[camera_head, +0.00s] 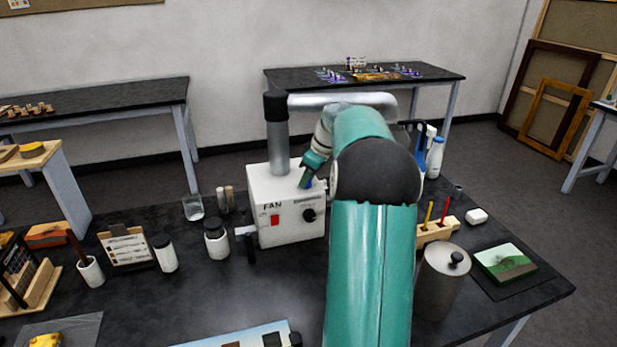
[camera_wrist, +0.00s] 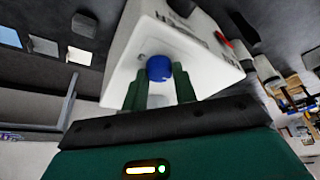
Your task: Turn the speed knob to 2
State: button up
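The white fan box (camera_head: 283,234) stands on the black table, with a red switch (camera_head: 275,220) and a black knob (camera_head: 309,215) on its front. The print above the black knob is too small to read. My gripper (camera_head: 306,181) is at the box's upper right, partly hidden by my arm. In the wrist view a blue knob (camera_wrist: 159,68) sits on a white face of the box, between the two green fingertips of my gripper (camera_wrist: 160,80). The fingers flank it closely; whether both touch it is unclear. The knob's setting cannot be read.
A grey duct (camera_head: 279,145) rises from the box top. Dark-capped jars (camera_head: 216,240) and a glass (camera_head: 193,208) stand to the left. A grey canister (camera_head: 439,283), a wooden holder (camera_head: 432,232) and a small painting (camera_head: 505,263) are to the right. The table left of my arm is partly clear.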

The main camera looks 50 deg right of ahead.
jog(key=shift+m, duration=0.3)
jog(key=m, duration=0.1)
jog(key=m+h, duration=0.1)
jog(key=m, duration=0.1)
jog(key=shift+a+h, duration=0.2)
jog(key=shift+h, duration=0.1)
jog(key=m, duration=0.2)
jog(key=m+h, duration=0.1)
jog(key=m, duration=0.1)
jog(key=shift+a+m+h, duration=0.15)
jog(key=shift+m+h, duration=0.15)
jog(key=shift+m, duration=0.1)
jog(key=m+h, duration=0.1)
jog(key=m, duration=0.1)
jog(key=m+g, duration=0.1)
jog(key=m, duration=0.2)
jog(key=shift+w+a+h, duration=0.15)
jog(key=shift+w+h, duration=0.05)
jog(key=shift+h, duration=0.2)
jog(key=shift+m+g, duration=1)
jog(key=shift+m, duration=1.2)
jog(key=o, duration=1)
jog(key=shift+c, duration=0.2)
